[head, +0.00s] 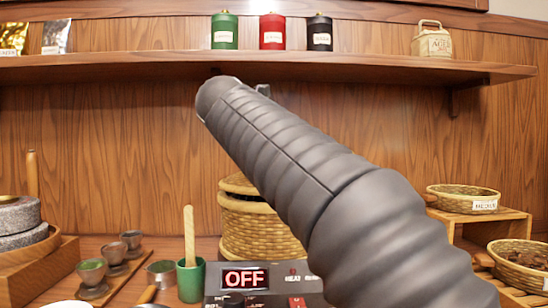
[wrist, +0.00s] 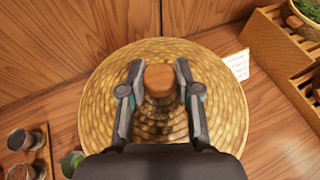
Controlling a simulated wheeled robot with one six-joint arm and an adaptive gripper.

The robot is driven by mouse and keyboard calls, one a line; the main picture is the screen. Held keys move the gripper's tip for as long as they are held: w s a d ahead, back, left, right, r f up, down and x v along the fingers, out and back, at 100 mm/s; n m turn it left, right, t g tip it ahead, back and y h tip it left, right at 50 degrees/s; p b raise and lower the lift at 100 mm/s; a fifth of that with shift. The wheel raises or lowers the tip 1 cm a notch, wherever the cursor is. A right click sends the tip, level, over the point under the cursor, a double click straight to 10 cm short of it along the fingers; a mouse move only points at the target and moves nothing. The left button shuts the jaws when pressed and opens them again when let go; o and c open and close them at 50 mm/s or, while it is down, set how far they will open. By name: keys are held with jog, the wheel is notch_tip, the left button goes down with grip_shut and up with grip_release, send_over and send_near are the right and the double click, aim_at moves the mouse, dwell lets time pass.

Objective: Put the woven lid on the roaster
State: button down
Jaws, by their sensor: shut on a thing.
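The woven lid (wrist: 98,100) is a round, straw-coloured disc with a wooden knob (wrist: 159,78) at its middle. In the wrist view my gripper (wrist: 159,72) is shut on this knob, one finger on each side. In the head view the lid (head: 236,183) shows at the top of the woven roaster drum (head: 256,228), partly behind my arm. A dark line shows between lid and drum at the left; I cannot tell whether the lid rests fully on the rim. My arm hides the gripper in the head view. The roaster's front panel (head: 245,278) reads OFF.
A green cup (head: 190,282) with a wooden stick stands close left of the roaster. Small bowls (head: 90,272) sit on a board further left. Baskets (head: 463,197) on wooden stands are at the right. A shelf (head: 150,68) with tins runs above.

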jog(key=shift+f, duration=0.5)
jog(key=shift+f, duration=0.15)
jog(key=c, duration=0.8)
grip_release()
jog(key=shift+r, duration=0.45)
jog(key=shift+s+a+r, duration=0.15)
jog(key=shift+s+r, duration=0.1)
jog(key=shift+r, duration=0.05)
jog(key=v, duration=1.1)
jog(key=shift+s, duration=0.2)
